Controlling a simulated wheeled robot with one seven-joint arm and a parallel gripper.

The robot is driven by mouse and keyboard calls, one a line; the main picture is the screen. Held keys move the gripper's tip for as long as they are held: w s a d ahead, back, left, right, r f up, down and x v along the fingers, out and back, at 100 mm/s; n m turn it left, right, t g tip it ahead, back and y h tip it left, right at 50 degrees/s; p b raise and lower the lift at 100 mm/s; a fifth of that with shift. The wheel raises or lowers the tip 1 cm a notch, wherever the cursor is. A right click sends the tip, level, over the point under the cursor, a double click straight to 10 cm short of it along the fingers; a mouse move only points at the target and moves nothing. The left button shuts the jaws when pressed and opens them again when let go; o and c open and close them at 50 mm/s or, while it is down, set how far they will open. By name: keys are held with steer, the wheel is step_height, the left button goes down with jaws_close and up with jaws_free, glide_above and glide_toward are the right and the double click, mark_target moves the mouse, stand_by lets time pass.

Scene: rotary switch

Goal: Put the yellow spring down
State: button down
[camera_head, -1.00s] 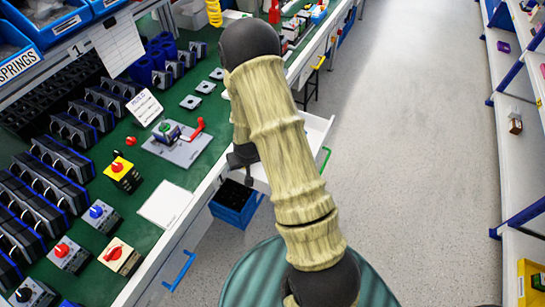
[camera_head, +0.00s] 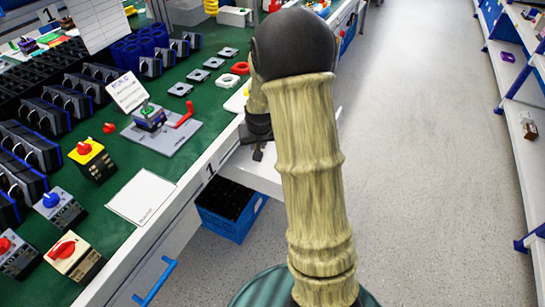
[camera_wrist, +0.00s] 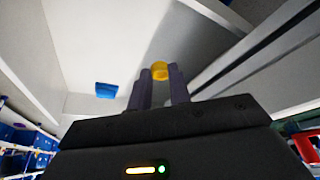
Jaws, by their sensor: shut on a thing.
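My gripper (camera_wrist: 160,87) shows in the wrist view with its two dark purple fingers close together. It is shut on a small yellow piece, the yellow spring (camera_wrist: 160,69), at the fingertips. Only a short part of the spring shows. In the head view my arm folds over near the bench's front edge, above the open white drawer (camera_head: 262,174). The fingers and the spring cannot be made out there.
The green bench (camera_head: 128,163) holds a grey plate with a red lever (camera_head: 187,111), several switch boxes, black racks and a white square card (camera_head: 141,196). A blue crate (camera_head: 232,213) is below the drawer. The floor at right is clear.

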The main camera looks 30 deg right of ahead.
steer(key=shift+m+h, duration=0.4)
steer(key=shift+m, duration=0.5)
steer(key=shift+s+d+f+b, duration=0.1)
steer(key=shift+s+d+b, duration=0.55)
steer(key=shift+b, duration=1.35)
steer(key=shift+s+d+b, duration=0.3)
steer(key=shift+d+b, duration=0.7)
steer(key=shift+b, duration=0.95)
steer(key=shift+s+d+f+b, duration=0.1)
steer(key=shift+s+d+b, duration=0.55)
steer(key=shift+b, duration=1.35)
steer(key=shift+w+d+f, duration=0.1)
steer(key=shift+w+d, duration=0.1)
steer(key=shift+f+b, duration=1.25)
steer(key=shift+f, duration=1.15)
steer(key=shift+f+b, duration=1.35)
steer(key=shift+f, duration=1.15)
steer(key=shift+f, duration=0.1)
